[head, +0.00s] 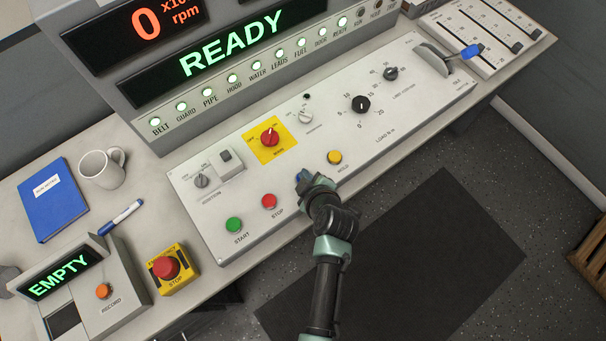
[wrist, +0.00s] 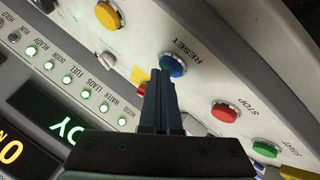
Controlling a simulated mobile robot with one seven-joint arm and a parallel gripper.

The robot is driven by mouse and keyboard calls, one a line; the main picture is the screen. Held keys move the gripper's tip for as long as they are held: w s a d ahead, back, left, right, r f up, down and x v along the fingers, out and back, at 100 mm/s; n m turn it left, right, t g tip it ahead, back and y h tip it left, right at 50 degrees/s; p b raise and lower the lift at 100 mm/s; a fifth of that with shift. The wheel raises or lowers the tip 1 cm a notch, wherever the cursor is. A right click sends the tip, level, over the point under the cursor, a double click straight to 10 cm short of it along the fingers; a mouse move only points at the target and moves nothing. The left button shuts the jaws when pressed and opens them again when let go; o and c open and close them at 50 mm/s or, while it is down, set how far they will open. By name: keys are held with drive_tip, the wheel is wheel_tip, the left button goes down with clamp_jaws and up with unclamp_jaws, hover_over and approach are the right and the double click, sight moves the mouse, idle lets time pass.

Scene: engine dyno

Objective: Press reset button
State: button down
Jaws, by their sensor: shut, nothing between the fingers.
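The blue reset button (wrist: 173,64), labelled RESET, sits on the light console panel between the red stop button (wrist: 224,111) and the yellow hold button (wrist: 108,15). My gripper (wrist: 162,76) is shut and empty, with its fingertips right at the near edge of the blue button in the wrist view. I cannot tell whether they touch it. In the head view my gripper (head: 308,182) is over the front of the panel and hides most of the button and its label.
The green start button (head: 234,225) and red stop button (head: 269,201) are left of my gripper; the yellow hold button (head: 335,157) is to its right. A red emergency stop (head: 166,267) stands in a yellow box at lower left. The display (head: 232,45) reads READY.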

drive_tip(key=shift+r, duration=0.1)
drive_tip(key=shift+r+p, duration=0.55)
drive_tip(key=shift+r, duration=0.15)
drive_tip(key=shift+r, duration=0.1)
wheel_tip(320, 180, up, 5)
drive_tip(key=p, duration=0.4)
idle(0.6)
